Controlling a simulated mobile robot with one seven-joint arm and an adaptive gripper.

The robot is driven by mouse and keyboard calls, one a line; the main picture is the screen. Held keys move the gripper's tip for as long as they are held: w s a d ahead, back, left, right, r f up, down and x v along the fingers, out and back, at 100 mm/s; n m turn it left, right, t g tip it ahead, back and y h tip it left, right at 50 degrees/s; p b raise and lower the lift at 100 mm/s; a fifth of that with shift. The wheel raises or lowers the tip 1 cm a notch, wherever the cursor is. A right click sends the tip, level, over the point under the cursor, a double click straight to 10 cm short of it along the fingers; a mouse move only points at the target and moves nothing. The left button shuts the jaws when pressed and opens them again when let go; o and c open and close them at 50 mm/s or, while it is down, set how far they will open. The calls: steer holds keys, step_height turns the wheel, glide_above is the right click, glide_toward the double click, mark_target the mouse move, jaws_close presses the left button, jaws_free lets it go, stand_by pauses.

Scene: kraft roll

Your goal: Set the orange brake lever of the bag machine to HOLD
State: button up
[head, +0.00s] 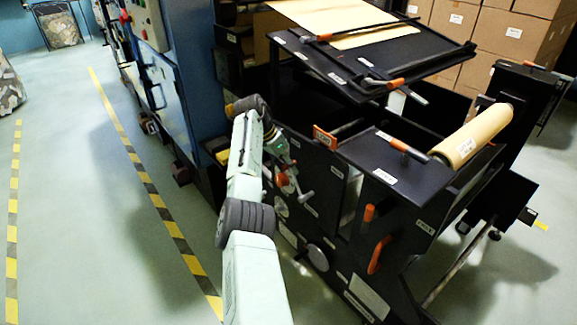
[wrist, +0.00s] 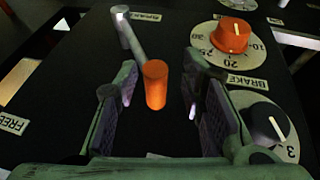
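The brake lever shows in the wrist view as a grey rod from a pivot at the upper left, ending in an orange handle (wrist: 155,86). My gripper (wrist: 159,78) is open, with one finger on each side of the handle and a visible gap on both sides. A FREE label (wrist: 13,122) is at the left; no HOLD label can be read. A BRAKE label (wrist: 248,82) sits to the right. In the head view, my gripper (head: 287,160) is at the black side panel of the bag machine (head: 325,185); my arm partly hides the lever area.
An orange knob on a numbered dial (wrist: 232,36) and a black knob (wrist: 265,122) lie right of the gripper. A kraft roll (head: 472,137) rests on the machine. Boxes (head: 512,35) stand behind. The floor at left is clear, with striped tape (head: 150,188).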

steer(key=shift+o, duration=0.3)
steer(key=shift+s, duration=0.1)
steer(key=shift+a+r, duration=0.1)
steer(key=shift+r, duration=0.2)
steer(key=v, duration=1.1)
steer(key=shift+a, duration=0.15)
